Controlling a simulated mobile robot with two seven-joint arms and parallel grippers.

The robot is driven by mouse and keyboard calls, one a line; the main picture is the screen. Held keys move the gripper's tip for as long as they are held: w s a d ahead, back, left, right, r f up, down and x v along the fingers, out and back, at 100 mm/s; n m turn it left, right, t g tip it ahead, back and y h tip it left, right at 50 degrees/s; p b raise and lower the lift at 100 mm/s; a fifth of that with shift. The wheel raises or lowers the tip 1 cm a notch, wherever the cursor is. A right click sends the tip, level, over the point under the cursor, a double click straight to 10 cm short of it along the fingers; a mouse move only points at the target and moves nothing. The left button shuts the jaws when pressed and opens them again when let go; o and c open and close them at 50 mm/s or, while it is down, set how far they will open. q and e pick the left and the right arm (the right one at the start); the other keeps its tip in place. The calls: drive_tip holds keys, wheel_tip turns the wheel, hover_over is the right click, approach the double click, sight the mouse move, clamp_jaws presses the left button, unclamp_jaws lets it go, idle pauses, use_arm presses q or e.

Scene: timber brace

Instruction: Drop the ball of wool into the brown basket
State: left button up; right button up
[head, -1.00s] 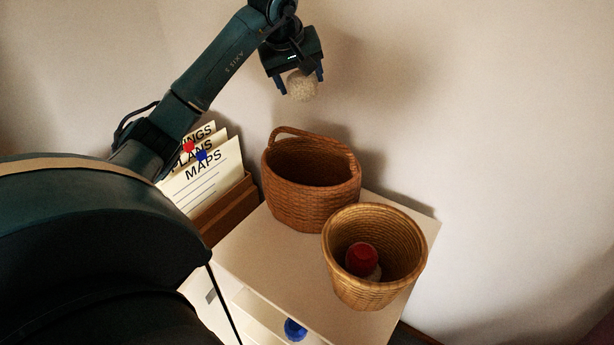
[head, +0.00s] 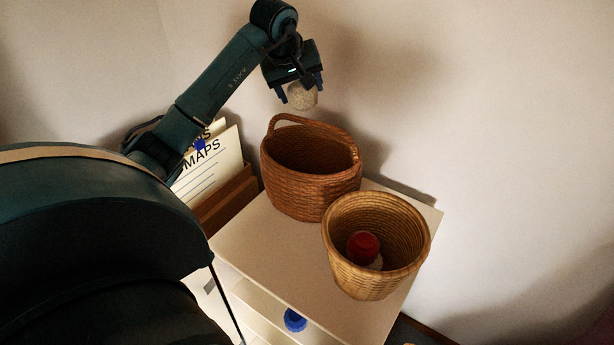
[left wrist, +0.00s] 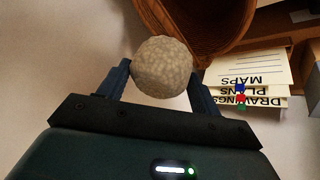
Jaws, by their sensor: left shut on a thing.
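A beige speckled ball of wool (head: 302,96) is held between the fingers of my left gripper (head: 299,90). In the left wrist view the ball (left wrist: 162,68) sits between the two fingertips of the left gripper (left wrist: 161,80). The brown basket (head: 308,190) with a hoop handle stands upright on the white cabinet top. In the head view the ball appears above the basket's back rim, apart from it. In the left wrist view the basket (left wrist: 165,20) lies beyond the ball, partly hidden by it. My right gripper is not in view.
A lighter tan basket (head: 372,278) stands in front and right, holding a red-topped thing (head: 363,247). A wooden box of labelled folders (head: 226,200) is left of the brown basket. A blue object (head: 295,320) sits on a shelf below the white cabinet top (head: 270,255). A wall is behind.

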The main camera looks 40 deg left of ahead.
use_arm(q)
drive_tip(key=o, duration=1.1)
drive_tip(key=shift+c, duration=0.2)
drive_tip(key=shift+s+r, duration=0.15)
drive_tip(key=shift+r, duration=0.25)
drive_tip(key=v, duration=1.2)
drive_tip(key=shift+s+b, duration=0.15)
drive_tip(key=shift+b, duration=0.3)
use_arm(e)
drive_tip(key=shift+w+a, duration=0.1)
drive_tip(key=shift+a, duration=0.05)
use_arm(q)
drive_tip(key=shift+d, duration=0.1)
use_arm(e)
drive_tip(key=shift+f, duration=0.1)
